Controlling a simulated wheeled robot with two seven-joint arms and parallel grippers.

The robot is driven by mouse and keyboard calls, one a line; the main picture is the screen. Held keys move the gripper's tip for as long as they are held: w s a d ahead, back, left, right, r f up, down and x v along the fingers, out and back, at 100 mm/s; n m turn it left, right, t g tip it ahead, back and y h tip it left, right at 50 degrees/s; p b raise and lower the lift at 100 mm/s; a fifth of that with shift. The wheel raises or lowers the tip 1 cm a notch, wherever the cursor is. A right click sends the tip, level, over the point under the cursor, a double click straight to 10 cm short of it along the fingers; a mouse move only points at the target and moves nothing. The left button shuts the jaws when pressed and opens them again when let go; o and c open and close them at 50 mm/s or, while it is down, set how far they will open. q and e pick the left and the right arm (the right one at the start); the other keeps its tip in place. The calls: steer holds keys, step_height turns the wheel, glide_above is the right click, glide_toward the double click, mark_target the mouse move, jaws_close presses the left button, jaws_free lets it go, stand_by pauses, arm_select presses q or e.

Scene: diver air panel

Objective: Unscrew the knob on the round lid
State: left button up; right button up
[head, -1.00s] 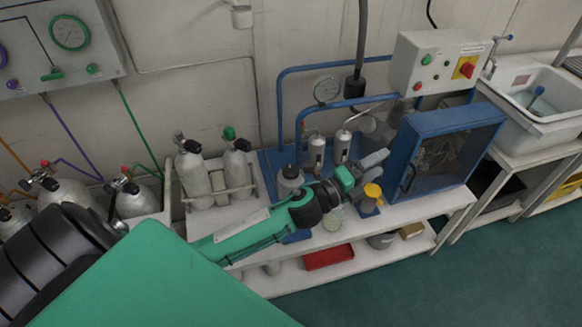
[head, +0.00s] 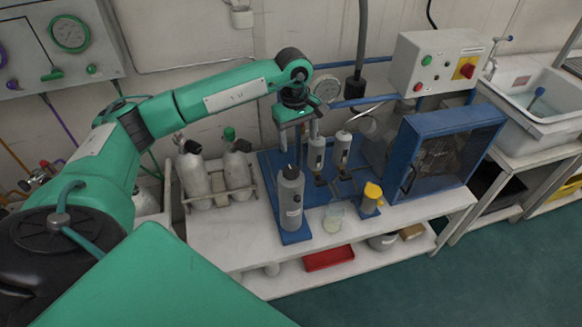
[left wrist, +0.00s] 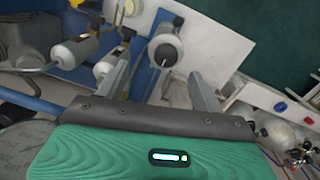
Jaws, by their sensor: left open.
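A grey canister (head: 291,203) stands upright on a blue base on the bench, with a round top and a small dark knob (head: 290,171). In the left wrist view the canister's round top (left wrist: 167,36) and dark knob (left wrist: 165,54) show from above, between the finger lines. My left gripper (head: 295,132) points down, open and empty, above and apart from the canister in the head view. Its two spread fingers (left wrist: 160,80) also show in the left wrist view. My right gripper is not in view.
Two grey cylinders (head: 341,150) on blue stands are behind, with a yellow-topped item (head: 372,194) and a clear beaker (head: 333,217) to the right. A blue cabinet (head: 448,150) stands further right. Tanks in a rack (head: 215,180) are left. The front bench strip (head: 245,245) is clear.

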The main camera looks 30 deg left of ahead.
mark_target(291, 170)
arm_select(q)
steer(key=shift+y, duration=0.5)
steer(key=f+p, duration=0.1)
steer(key=f, duration=0.2)
steer(key=a+f, duration=0.1)
steer(key=f, duration=0.3)
steer(key=a+f+p, duration=0.1)
steer(key=f, duration=0.3)
steer(key=shift+f+p, duration=0.25)
steer(key=shift+p, duration=0.05)
steer(key=shift+f, duration=0.8)
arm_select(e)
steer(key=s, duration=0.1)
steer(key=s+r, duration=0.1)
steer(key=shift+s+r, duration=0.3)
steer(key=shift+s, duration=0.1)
arm_select(q)
steer(key=shift+c, duration=0.5)
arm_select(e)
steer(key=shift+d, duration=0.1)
arm_select(q)
steer(key=c, duration=0.9)
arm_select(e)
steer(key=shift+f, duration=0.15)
